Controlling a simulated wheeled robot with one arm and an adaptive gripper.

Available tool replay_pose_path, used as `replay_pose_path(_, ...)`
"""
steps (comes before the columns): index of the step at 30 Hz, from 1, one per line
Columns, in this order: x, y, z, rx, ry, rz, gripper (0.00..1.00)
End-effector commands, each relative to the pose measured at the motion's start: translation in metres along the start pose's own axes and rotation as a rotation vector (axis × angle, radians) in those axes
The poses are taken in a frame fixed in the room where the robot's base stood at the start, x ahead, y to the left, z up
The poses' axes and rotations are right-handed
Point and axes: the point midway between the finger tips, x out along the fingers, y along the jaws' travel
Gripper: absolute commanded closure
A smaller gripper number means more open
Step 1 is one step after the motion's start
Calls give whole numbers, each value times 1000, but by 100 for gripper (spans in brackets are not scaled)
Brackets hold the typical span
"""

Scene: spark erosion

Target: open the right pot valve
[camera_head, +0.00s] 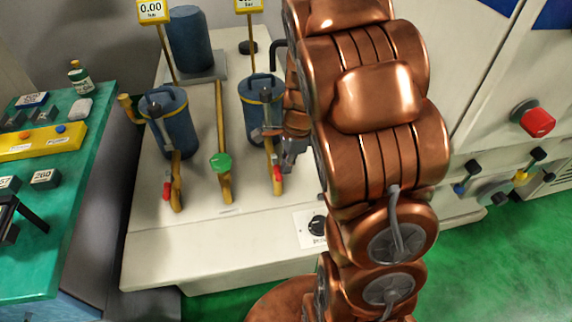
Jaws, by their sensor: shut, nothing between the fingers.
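The right pot (259,90) is a blue cylinder with a yellow band and a lid handle, standing on the white bench. Below it a brass pipe comes forward and carries the right pot valve, with a small red handle (277,174). The handle appears to run roughly along the pipe. My gripper (289,165) is shut and empty, just right of the pipe and slightly above the red handle. Whether it touches the handle I cannot tell. My copper arm covers the area right of the pot.
The left pot (168,118) has its own red-handled valve (167,188). A green knob (221,163) sits on a brass pipe between the pots. A black dial (318,226) is on the bench front. A green table (75,195) stands left. A red button (537,121) is at right.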

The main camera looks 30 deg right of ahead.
Motion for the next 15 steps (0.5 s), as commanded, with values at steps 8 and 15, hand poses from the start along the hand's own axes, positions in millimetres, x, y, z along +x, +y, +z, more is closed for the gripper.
replay_pose_path(8, -27, -1, -27, -4, 0, -1, 100)
replay_pose_path(15, -69, -1, -25, -12, 3, -6, 100)
